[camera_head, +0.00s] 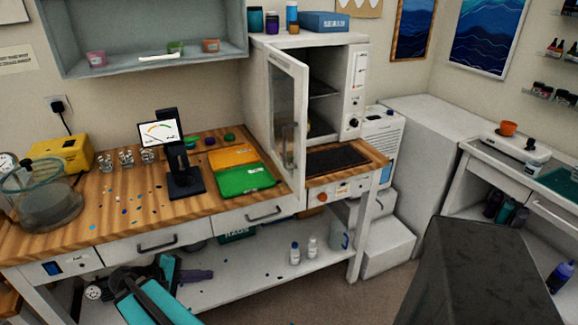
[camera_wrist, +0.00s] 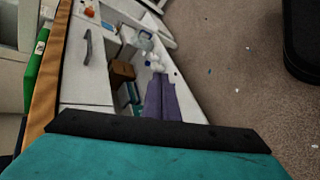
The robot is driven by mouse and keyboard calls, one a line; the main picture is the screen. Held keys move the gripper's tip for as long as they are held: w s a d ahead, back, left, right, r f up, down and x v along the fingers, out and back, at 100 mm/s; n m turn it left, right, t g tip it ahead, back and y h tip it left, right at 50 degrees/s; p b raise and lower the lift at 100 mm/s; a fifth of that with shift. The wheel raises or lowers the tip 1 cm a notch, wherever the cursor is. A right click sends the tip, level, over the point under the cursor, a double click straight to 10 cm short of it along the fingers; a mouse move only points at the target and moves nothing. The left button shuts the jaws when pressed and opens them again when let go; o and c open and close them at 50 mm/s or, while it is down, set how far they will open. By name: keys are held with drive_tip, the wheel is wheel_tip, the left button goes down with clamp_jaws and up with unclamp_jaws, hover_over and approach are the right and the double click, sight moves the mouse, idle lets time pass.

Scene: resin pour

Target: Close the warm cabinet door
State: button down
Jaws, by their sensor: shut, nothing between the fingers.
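The warm cabinet (camera_head: 357,65) is the white box at the back right of the workbench. Its glazed, white-framed door (camera_head: 285,112) stands wide open, swung out toward the front over the bench top, so dark shelves show inside. The door handle (camera_head: 290,145) appears near the door's free edge. My gripper (camera_head: 207,274) is low at the front of the bench, below the drawers and well apart from the door. In the wrist view its two purple fingers (camera_wrist: 159,80) lie together, shut and empty. I cannot make out the door surely in the wrist view.
The bench top (camera_head: 120,205) holds a black stand (camera_head: 183,180), cups, a glass vessel (camera_head: 45,200) and a green mat (camera_head: 245,180) close to the door. Bottles (camera_head: 312,246) and a jug stand on the lower shelf (camera_head: 265,268). A dark block (camera_head: 480,270) stands at right front.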

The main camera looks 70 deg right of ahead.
drive_tip(key=s+d+r+m+g+p, duration=0.1)
drive_tip(key=s+d+r+m+g, duration=0.1)
drive_tip(key=r, duration=0.9)
drive_tip(key=s+d+r+m+g+h+p, duration=0.1)
drive_tip(key=s+d+r+m+g, duration=0.2)
drive_tip(key=r, duration=0.8)
drive_tip(key=s+d+r+m+g+p, duration=0.1)
drive_tip(key=s+d+r, duration=0.5)
drive_tip(key=r, duration=0.6)
drive_tip(key=shift+s+d+m+g+h+p, duration=0.15)
drive_tip(key=shift+d+m+g+h+p, duration=0.25)
drive_tip(key=shift+d+m+g, duration=0.35)
drive_tip(key=shift+s+d, duration=0.1)
